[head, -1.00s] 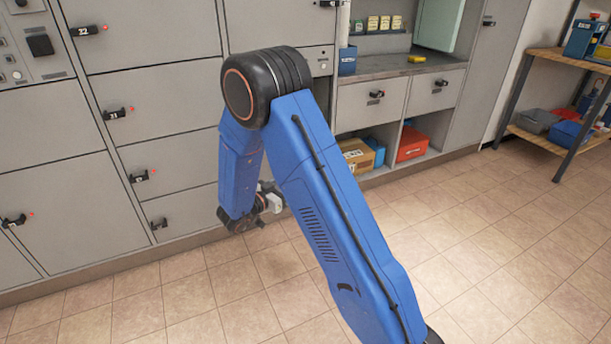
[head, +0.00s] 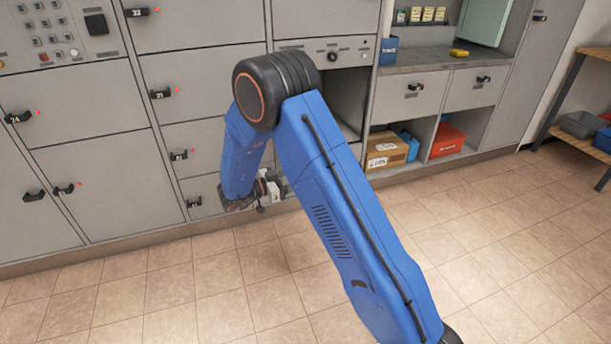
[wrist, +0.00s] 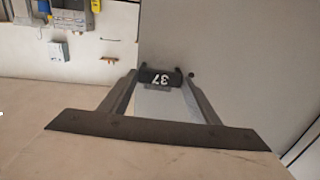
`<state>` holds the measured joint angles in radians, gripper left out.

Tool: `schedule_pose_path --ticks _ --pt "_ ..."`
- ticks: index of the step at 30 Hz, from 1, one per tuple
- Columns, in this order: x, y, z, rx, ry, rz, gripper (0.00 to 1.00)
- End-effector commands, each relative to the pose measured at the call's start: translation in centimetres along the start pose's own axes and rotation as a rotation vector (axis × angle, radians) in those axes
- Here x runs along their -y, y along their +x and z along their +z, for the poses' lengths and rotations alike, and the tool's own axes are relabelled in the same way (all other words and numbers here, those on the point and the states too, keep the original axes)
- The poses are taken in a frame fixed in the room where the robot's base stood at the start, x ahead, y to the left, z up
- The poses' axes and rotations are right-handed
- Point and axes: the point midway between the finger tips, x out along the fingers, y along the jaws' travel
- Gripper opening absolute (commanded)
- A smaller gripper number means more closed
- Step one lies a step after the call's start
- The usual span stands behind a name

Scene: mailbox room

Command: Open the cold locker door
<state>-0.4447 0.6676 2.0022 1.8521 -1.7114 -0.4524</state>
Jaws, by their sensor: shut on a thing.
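My gripper (wrist: 158,85) is shut on a black handle marked 37 (wrist: 161,77) in the wrist view. The number appears upside down. The handle stands on a plain grey door (wrist: 235,65), which fills the right of that view. In the head view my blue arm covers the handle and most of this door. My gripper (head: 262,192) shows low behind the arm, close to the locker wall, and its fingertips are hard to make out. Right of my elbow an open, dark compartment (head: 347,95) shows below a panel with a knob (head: 332,56).
Grey lockers with black handles and red lights (head: 80,110) line the wall to the left. Right of the dark compartment are drawers (head: 410,97), with a cardboard box (head: 386,150) and red bin (head: 447,140) below. The tiled floor (head: 500,240) is clear in front.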

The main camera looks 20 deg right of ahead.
Motion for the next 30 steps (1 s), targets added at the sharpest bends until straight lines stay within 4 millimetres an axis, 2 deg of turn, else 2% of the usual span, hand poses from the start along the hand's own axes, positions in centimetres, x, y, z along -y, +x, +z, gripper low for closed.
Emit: schedule_pose_path --ticks 2,3,4,5,13,17,20,30 --pt "0.0 0.0 0.0 -0.001 0.000 -0.001 0.16" --pt "0.0 0.0 0.0 -0.001 0.000 -0.001 0.66" --pt "0.0 0.0 0.0 -0.001 0.000 -0.001 0.73" --pt "0.0 0.0 0.0 -0.001 0.000 -0.001 0.75" --pt "0.0 -0.1 0.0 0.000 0.000 -0.001 0.75" --pt "0.1 -0.7 0.0 0.000 0.001 -0.003 0.75" --pt "0.1 -1.9 0.0 0.000 0.001 -0.003 0.75" --pt "0.1 -8.6 0.0 0.000 0.001 -0.005 0.75"
